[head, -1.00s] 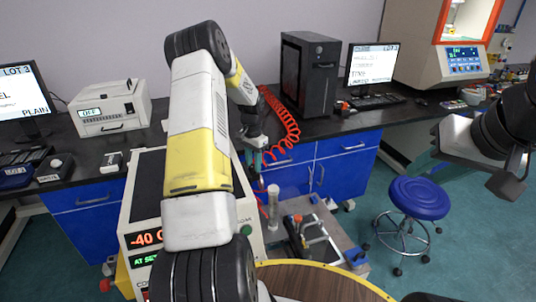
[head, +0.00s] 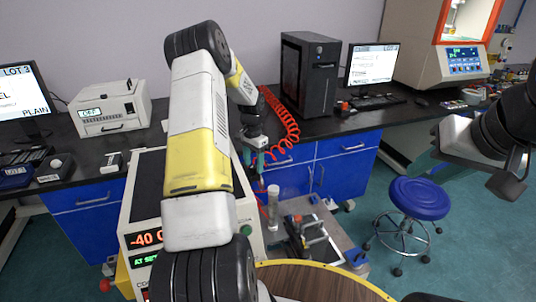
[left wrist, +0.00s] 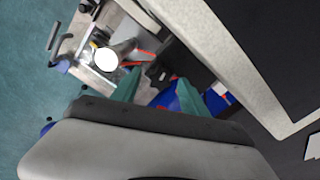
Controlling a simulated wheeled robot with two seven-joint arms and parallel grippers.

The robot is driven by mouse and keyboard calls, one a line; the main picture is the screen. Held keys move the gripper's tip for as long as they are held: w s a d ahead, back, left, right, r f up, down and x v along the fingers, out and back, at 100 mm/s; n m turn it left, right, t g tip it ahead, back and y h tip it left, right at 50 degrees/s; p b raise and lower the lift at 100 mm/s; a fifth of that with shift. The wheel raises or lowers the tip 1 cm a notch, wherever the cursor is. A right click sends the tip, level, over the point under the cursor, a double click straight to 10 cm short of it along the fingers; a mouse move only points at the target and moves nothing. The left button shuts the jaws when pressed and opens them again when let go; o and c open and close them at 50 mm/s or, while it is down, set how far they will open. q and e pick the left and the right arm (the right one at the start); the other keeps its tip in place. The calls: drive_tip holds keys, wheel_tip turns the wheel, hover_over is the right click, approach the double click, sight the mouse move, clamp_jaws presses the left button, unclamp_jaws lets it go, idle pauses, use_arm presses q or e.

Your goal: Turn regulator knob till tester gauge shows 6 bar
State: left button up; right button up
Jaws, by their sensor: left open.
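My left gripper (head: 257,172) points down at the far side of the tool trolley, beside the machine with the -40 display. Its teal fingers are apart, with no object clearly held. In the left wrist view, a small black part (left wrist: 156,72) lies beyond the gap between the teal fingers, near red tubing (left wrist: 137,63). I cannot tell whether it is the regulator knob. No gauge dial can be read in either view.
A clear cylinder (head: 273,208) stands on the grey trolley (head: 338,238). The -40 machine (head: 143,215) is close on the left. A red coiled hose (head: 284,118) hangs by the black computer tower (head: 310,75). A blue stool (head: 419,198) stands on the open floor at right.

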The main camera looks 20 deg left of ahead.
sight(254, 166)
use_arm(q)
wheel_tip(254, 166, up, 8)
drive_tip(key=shift+f, duration=0.1)
drive_tip(key=shift+f, duration=0.1)
idle(1.4)
drive_tip(key=shift+s+f+n, duration=0.1)
drive_tip(key=shift+f+n, duration=0.2)
drive_tip(key=shift+n, duration=0.9)
drive_tip(key=n, duration=0.2)
drive_tip(key=shift+f+n, duration=0.3)
wheel_tip(254, 166, down, 8)
drive_tip(key=shift+r, duration=0.25)
clamp_jaws()
